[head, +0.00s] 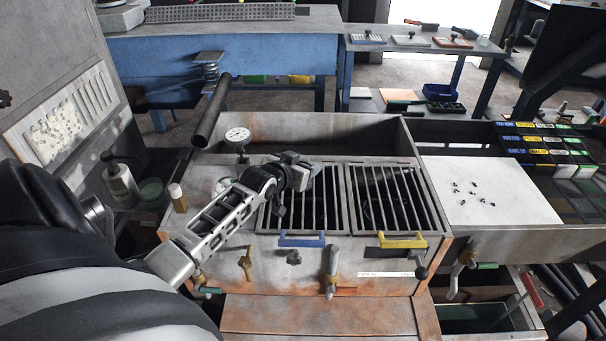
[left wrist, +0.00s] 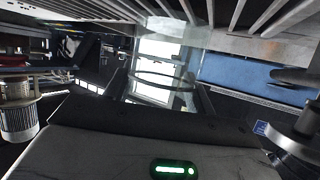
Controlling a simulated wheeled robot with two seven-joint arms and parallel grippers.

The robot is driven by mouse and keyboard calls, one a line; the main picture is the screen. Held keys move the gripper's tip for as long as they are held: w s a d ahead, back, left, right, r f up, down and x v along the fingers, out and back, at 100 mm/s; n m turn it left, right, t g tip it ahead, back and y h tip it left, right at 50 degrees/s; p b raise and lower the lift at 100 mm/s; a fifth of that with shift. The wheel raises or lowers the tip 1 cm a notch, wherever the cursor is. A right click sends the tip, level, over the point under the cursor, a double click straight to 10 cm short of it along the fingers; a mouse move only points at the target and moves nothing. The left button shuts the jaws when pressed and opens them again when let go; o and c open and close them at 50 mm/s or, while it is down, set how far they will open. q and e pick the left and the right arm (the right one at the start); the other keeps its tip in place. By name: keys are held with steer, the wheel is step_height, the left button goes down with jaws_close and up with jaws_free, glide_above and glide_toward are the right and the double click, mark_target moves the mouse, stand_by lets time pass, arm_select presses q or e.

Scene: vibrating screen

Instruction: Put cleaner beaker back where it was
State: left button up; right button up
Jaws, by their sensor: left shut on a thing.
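My left gripper (head: 308,172) hangs over the left barred grid (head: 298,205) of the vibrating screen (head: 240,235). It is shut on a clear glass beaker (left wrist: 165,72), which stands out in the middle of the left wrist view with a ring line around it. In the head view the beaker can hardly be made out at the gripper. My right gripper is in neither view.
A dial gauge (head: 238,137) and a dark pipe (head: 211,110) stand behind my left forearm. A white bottle (head: 119,180) and a greenish cup (head: 151,190) are at left. A white sheet (head: 487,191) with small dark bits lies at right.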

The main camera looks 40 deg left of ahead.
arm_select(q)
steer(key=shift+f, duration=1.4)
steer(key=shift+f, duration=0.1)
steer(key=o, duration=1)
steer(key=shift+o, duration=0.2)
steer(key=p+v, duration=0.1)
steer(key=v, duration=1.1)
